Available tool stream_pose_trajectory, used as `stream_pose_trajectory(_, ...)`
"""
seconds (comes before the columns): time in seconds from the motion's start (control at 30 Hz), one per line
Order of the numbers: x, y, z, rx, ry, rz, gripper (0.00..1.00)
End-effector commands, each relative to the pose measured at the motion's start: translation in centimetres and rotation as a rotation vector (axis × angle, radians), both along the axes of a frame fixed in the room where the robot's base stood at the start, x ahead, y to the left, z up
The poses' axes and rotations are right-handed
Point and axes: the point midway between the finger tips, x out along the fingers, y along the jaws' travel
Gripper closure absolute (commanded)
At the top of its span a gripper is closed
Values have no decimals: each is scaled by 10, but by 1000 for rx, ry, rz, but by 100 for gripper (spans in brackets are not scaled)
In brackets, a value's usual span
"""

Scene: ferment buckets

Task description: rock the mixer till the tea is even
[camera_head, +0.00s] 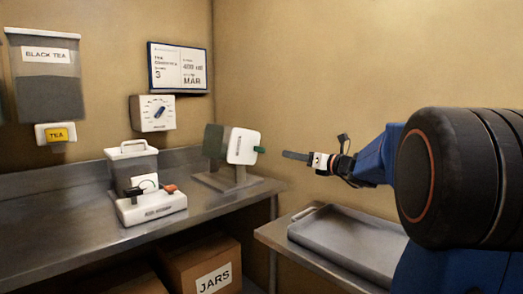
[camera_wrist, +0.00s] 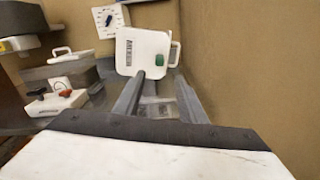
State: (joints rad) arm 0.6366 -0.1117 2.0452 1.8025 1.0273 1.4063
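A white square unit (camera_head: 242,146) with a dark green panel on its left stands on a grey stand at the counter's right end. It may be the mixer; its label is too small to read surely. A green knob (camera_head: 261,149) sticks out of it toward my gripper (camera_head: 292,156), which hangs in the air to the right, apart from it. In the wrist view the white unit (camera_wrist: 137,48) and its green knob (camera_wrist: 160,60) lie beyond my fingertips (camera_wrist: 159,79). The fingers are spread with nothing between them. I cannot see the tea inside the unit.
A white machine (camera_head: 150,207) with a lidded clear container, black lever and red-orange lever stands on the metal counter (camera_head: 60,230). A black-tea dispenser (camera_head: 50,60) and a dial (camera_head: 153,113) hang on the wall. An empty grey tray (camera_head: 345,240) lies below my arm.

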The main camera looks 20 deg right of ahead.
Motion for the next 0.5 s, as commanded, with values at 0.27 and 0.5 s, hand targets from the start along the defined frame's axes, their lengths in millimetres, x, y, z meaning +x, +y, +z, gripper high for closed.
stream_pose_trajectory(0.27,19,7,-1,-18,-5,2,62)
stream_pose_trajectory(0.5,58,22,-1,-17,-5,3,62)
